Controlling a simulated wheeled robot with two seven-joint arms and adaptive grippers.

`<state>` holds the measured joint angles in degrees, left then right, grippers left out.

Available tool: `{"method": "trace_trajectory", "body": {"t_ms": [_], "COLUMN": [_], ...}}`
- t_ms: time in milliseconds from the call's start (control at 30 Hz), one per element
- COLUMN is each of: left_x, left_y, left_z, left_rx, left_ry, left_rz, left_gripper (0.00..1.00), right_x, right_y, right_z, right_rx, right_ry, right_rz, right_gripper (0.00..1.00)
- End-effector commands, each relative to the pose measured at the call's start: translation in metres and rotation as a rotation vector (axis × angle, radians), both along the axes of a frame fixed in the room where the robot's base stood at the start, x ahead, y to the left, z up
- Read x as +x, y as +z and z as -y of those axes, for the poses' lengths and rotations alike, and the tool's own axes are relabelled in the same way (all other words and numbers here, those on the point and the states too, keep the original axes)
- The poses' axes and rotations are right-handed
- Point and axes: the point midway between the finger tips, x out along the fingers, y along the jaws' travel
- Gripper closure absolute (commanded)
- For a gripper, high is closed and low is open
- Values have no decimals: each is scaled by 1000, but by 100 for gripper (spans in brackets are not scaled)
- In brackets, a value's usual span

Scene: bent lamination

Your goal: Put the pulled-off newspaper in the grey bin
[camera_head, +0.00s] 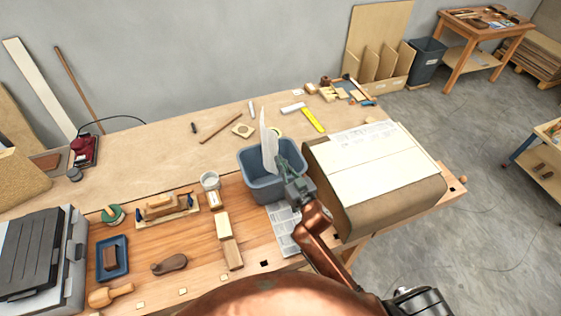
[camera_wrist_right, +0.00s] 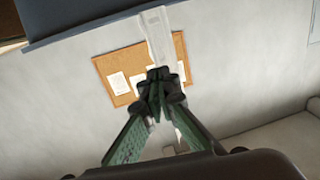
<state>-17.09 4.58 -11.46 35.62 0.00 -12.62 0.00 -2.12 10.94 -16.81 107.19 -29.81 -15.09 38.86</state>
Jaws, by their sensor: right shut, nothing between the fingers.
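The grey bin (camera_head: 262,188) stands on the workbench left of the curved brown form (camera_head: 395,203). A pale upright strip of newspaper (camera_head: 268,145) shows at the bin's mouth, its top rising well above the rim; its lower end is hidden. My right gripper (camera_head: 281,164) is over the bin's right side, shut, with its tips close to the strip. In the right wrist view the strip (camera_wrist_right: 157,35) shows just beyond the shut fingertips (camera_wrist_right: 160,80); whether they touch is unclear. My left gripper is out of view.
Pale sheets (camera_head: 370,165) lie over the curved form. A white cup (camera_head: 210,181), wooden blocks (camera_head: 232,254) and a plane (camera_head: 159,206) are left of the bin. A yellow tool (camera_head: 313,120) lies behind. The bench's back left is mostly clear.

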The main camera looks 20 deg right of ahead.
Motion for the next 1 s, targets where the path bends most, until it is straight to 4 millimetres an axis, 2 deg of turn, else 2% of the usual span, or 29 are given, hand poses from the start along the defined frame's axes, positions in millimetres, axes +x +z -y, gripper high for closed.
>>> {"method": "trace_trajectory", "body": {"t_ms": [100, 467, 767, 867, 1000], "left_x": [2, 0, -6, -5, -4], "left_y": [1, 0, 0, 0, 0], "left_z": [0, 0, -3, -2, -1], "left_rx": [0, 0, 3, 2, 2], "left_ry": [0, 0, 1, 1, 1], "left_rz": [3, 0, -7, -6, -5], "left_gripper": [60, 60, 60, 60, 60], "right_x": [0, 0, -2, -11, -36], "right_y": [0, 0, 0, -1, -1], "right_z": [0, 0, 0, 2, 6], "right_rx": [0, 0, 0, 1, 1], "right_ry": [0, 0, 0, 0, 0], "right_rz": [0, 0, 0, -1, -3], "right_gripper": [100, 75, 75, 75, 75]}}
